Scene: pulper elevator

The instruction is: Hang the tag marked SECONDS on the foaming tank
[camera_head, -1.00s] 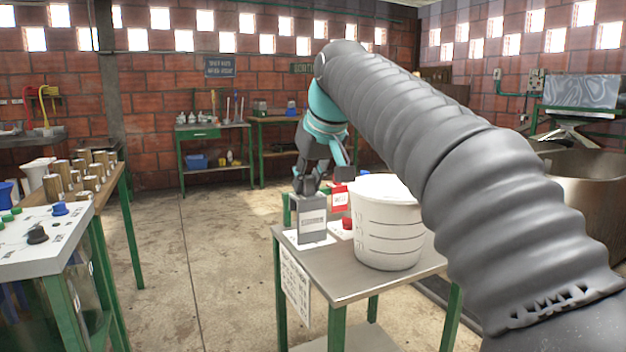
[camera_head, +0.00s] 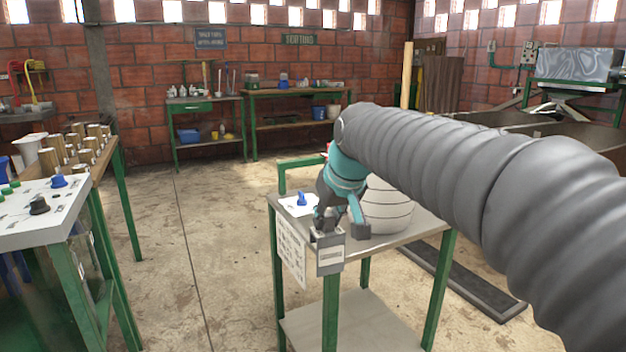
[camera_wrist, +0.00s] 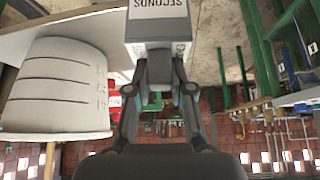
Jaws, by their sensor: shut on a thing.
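My gripper (camera_head: 328,228) is shut on a grey block-shaped tag (camera_head: 330,262) with a white label, held in front of the cart's near edge. In the wrist view the tag (camera_wrist: 153,30) hangs between the fingertips of my gripper (camera_wrist: 162,78), and its label reads SECONDS, upside down. A white ribbed bucket (camera_head: 390,210) stands on the cart behind my gripper, partly hidden by my arm; it also shows in the wrist view (camera_wrist: 58,85). Brown tanks (camera_head: 580,130) stand at the back right, partly hidden; no name on them is readable, so I cannot tell which is the foaming tank.
The green-legged cart (camera_head: 420,228) holds a blue peg (camera_head: 301,199) on a white card. A control panel (camera_head: 35,215) and a bench with wooden cylinders (camera_head: 85,150) are at left. Workbenches line the back wall. The middle floor (camera_head: 220,230) is clear. A dark floor channel (camera_head: 470,285) lies right.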

